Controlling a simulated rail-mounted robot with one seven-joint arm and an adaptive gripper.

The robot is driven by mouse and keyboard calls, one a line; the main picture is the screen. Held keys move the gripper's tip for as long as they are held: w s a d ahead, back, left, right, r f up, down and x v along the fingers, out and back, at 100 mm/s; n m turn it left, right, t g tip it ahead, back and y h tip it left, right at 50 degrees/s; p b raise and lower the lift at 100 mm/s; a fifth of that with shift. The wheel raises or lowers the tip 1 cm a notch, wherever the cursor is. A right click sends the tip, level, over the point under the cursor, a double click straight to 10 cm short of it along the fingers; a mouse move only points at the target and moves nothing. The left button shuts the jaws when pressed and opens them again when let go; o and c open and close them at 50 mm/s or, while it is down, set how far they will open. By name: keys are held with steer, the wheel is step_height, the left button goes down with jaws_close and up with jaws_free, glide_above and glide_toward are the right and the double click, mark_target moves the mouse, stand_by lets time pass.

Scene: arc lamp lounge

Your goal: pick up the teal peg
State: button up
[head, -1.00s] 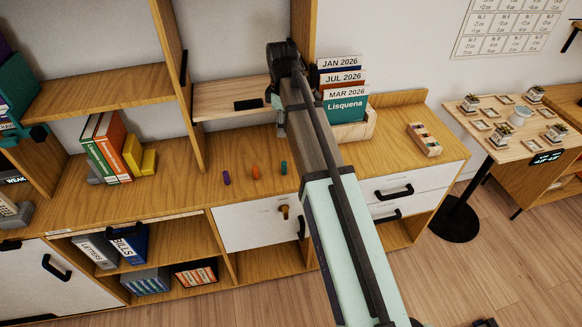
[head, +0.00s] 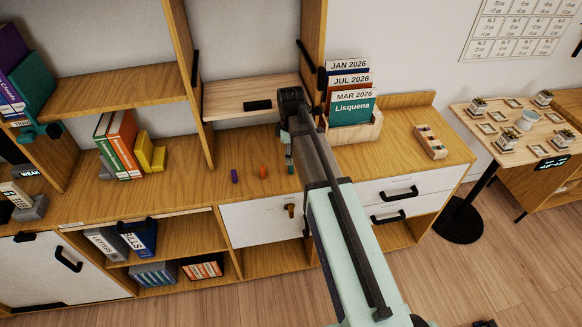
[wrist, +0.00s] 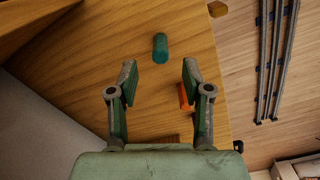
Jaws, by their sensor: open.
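The teal peg (head: 291,169) stands on the wooden counter, at the right end of a short row of pegs. In the wrist view the teal peg (wrist: 160,48) lies ahead of the fingertips, roughly centred between them and apart from them. My gripper (wrist: 160,76) is open and empty. In the head view my gripper (head: 288,143) is above and close to the teal peg, partly hidden by my arm.
An orange peg (head: 263,171) and a purple peg (head: 235,176) stand left of the teal one. The orange peg (wrist: 184,97) shows partly behind the right finger. A card holder (head: 358,132) stands to the right. Counter in front of the pegs is clear.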

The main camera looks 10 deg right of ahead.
mark_target(291, 168)
steer(key=shift+a+f+p, duration=0.1)
steer(key=shift+f+p, duration=0.85)
steer(key=shift+f, duration=1.5)
jaws_close()
